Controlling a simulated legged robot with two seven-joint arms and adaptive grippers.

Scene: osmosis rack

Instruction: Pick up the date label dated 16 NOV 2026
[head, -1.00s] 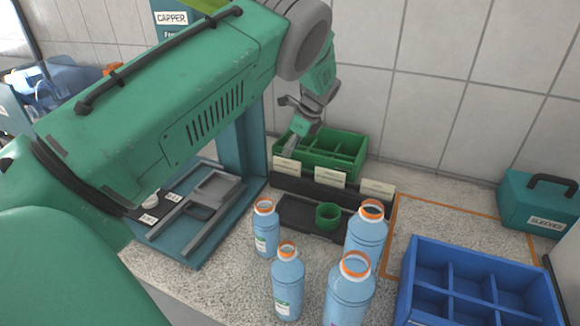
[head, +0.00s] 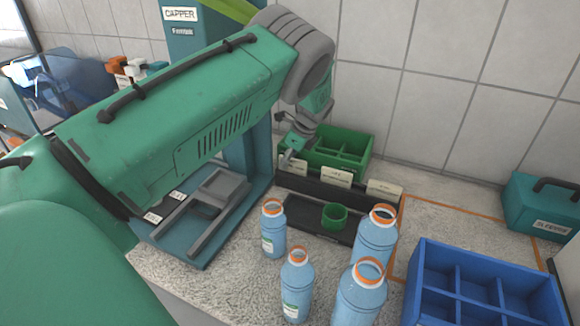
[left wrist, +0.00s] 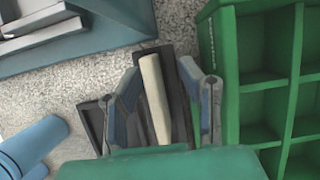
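Three cream date labels stand in a row in a black holder (head: 345,193): a left one (head: 294,167), a middle one (head: 337,177) and a right one (head: 384,187). Their dates are too small to read. My left gripper (head: 288,156) is at the left label, beside the green bin. In the left wrist view my left gripper (left wrist: 160,68) is open, with one cream label (left wrist: 155,100) standing edge-on between its fingers. Gaps show on both sides of it. My right gripper is not in view.
A green divided bin (head: 345,150) stands right behind the holder. A green cup (head: 334,215) sits on a black tray in front. Several blue bottles (head: 297,288) with orange rings stand nearer. A blue crate (head: 420,285) is at the right, the capper (head: 185,45) at the left.

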